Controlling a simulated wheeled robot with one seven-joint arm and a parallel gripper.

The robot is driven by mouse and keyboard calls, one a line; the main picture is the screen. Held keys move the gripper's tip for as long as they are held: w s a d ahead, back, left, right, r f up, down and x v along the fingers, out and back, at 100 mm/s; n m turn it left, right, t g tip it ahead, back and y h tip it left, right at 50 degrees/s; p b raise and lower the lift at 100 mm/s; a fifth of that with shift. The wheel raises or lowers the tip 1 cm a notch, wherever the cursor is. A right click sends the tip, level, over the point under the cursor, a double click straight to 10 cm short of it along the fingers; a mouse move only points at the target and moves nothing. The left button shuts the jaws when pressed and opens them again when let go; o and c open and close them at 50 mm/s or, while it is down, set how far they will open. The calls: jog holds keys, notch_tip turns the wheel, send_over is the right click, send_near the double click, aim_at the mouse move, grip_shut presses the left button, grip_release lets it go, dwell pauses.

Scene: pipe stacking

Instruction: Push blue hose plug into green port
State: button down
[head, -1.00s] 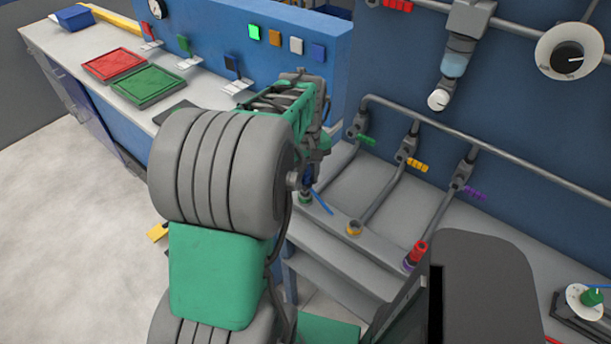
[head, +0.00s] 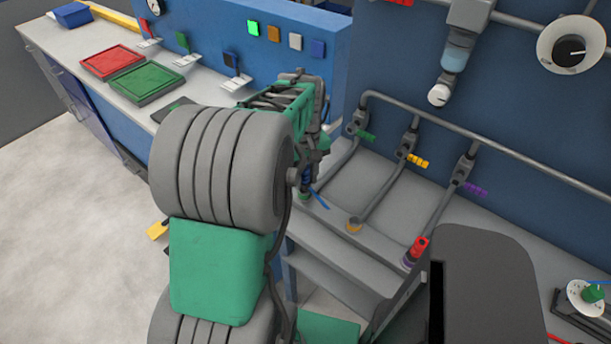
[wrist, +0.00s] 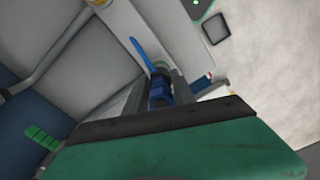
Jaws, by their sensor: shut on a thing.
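The blue hose plug (head: 307,182) is held upright in my gripper (head: 309,172) above the front-left end of the bench. A thin blue strip (head: 319,200) sticks out beside it. The green port (head: 304,197) is directly below the plug and mostly hidden by it and my arm. In the wrist view the blue plug (wrist: 158,92) sits between the fingers, with the blue strip (wrist: 139,53) beside it. A bit of the green port (wrist: 160,66) shows behind the plug. I cannot tell whether the plug is seated or only touching.
A yellow port (head: 354,225) is open to the right. A red plug (head: 419,246) stands on a purple-ringed port farther right. Pipes with green, yellow and purple valve handles (head: 475,188) rise behind. Red and green trays (head: 146,83) lie on the left counter.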

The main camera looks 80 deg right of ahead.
jog(key=shift+f+b, duration=0.6)
jog(key=shift+f, duration=0.45)
dwell(0.4)
jog(key=c, duration=1)
grip_release()
jog(key=shift+r, duration=0.1)
jog(key=shift+o, duration=0.2)
